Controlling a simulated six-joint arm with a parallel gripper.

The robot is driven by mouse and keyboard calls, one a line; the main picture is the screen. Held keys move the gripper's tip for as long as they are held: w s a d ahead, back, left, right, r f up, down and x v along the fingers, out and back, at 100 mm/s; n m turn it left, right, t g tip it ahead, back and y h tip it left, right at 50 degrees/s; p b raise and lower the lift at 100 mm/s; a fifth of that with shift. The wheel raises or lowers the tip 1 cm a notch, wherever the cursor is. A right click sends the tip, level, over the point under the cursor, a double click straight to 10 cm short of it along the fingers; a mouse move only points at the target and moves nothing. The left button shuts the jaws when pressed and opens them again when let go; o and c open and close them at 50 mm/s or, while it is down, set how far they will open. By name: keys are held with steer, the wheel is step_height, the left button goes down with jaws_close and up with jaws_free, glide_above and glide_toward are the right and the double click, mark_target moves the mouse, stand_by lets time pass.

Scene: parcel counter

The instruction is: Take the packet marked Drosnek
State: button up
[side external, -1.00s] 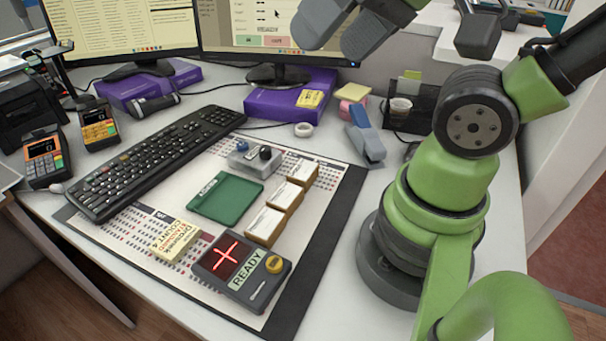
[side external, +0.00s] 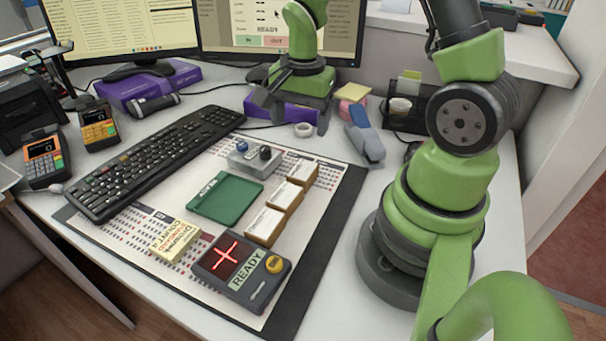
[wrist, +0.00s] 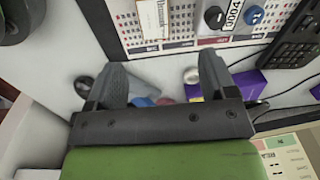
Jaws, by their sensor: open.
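A pale yellow packet (side external: 175,240) lies flat on the desk mat, left of the dark READY device. Its upside-down print seems to read Drosnek, with smaller lines that are hard to read. My gripper (side external: 297,116) is open and empty at the back of the desk, in front of the right monitor and over the purple box, far from the packet. In the wrist view my gripper (wrist: 162,72) has its two fingers wide apart with nothing between them. The yellow packet is not seen in the wrist view.
The mat (side external: 325,215) also holds a green tray (side external: 225,200), the READY device (side external: 240,270) with a red cross, a grey knob box (side external: 253,160) and several white-topped boxes (side external: 283,195). A keyboard (side external: 155,160) lies left. A stapler (side external: 365,140) stands right of the mat.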

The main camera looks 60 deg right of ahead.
mark_target(303, 169)
steer(key=shift+s+d+f+m+g, duration=0.1)
steer(key=shift+d+f+m+g, duration=0.15)
steer(key=shift+f, duration=0.4)
steer(key=shift+s+d+f+m+g, duration=0.1)
steer(key=shift+f+m, duration=0.25)
steer(key=shift+f, duration=0.25)
step_height(303, 169, down, 10)
steer(key=shift+a, duration=0.15)
steer(key=c, duration=1)
